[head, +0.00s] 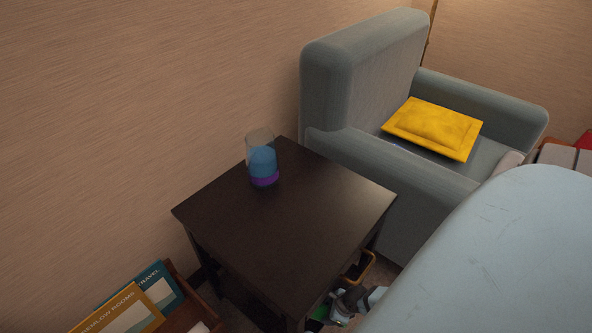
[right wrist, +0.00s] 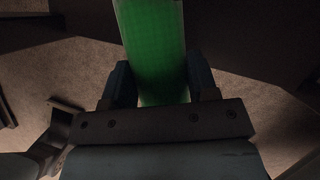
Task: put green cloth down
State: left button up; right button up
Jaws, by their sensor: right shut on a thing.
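The green cloth (right wrist: 152,40) hangs between the fingers of my right gripper (right wrist: 160,80), which is shut on it. It runs up and out of the top of the right wrist view. In the head view only a small piece of the green cloth (head: 321,312) shows, low beside the dark side table (head: 290,235). My right gripper (head: 340,306) is there too, below the tabletop level by the table's right legs. My own arm hides part of this area.
A glass (head: 262,160) with blue and purple contents stands near the tabletop's back corner. A grey armchair (head: 335,90) with a yellow cushion (head: 436,128) stands behind. An orange-rimmed dark item (head: 361,268) is beside the table. Books (head: 128,308) stand at lower left. Most of the tabletop is clear.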

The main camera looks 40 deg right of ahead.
jog(key=w+a+b, duration=0.1)
jog(key=w, duration=0.2)
jog(key=w+a+b, duration=0.1)
jog(key=w+a, duration=0.1)
jog(key=w, duration=0.1)
jog(key=w+a+b, duration=0.1)
jog(key=w, duration=0.2)
jog(key=shift+a+f, duration=0.15)
jog(key=shift+a, duration=0.2)
jog(key=shift+w+a, duration=0.15)
jog(key=shift+w, duration=0.25)
notch_tip(320, 180, down, 2)
jog(key=shift+f+b, duration=0.15)
jog(key=shift+b, duration=1)
jog(key=shift+f+b, duration=0.35)
jog(key=shift+f, duration=0.15)
pick_arm(q)
jog(key=w+m, duration=0.1)
jog(key=w+a+m+t, duration=0.1)
jog(key=w+m+h, duration=0.1)
jog(key=m, duration=0.1)
jog(key=shift+a+t, duration=0.4)
pick_arm(e)
jog(key=o, duration=0.9)
jog(key=shift+f, duration=0.1)
pick_arm(q)
jog(key=shift+s+f, duration=0.15)
jog(key=shift+f, duration=0.05)
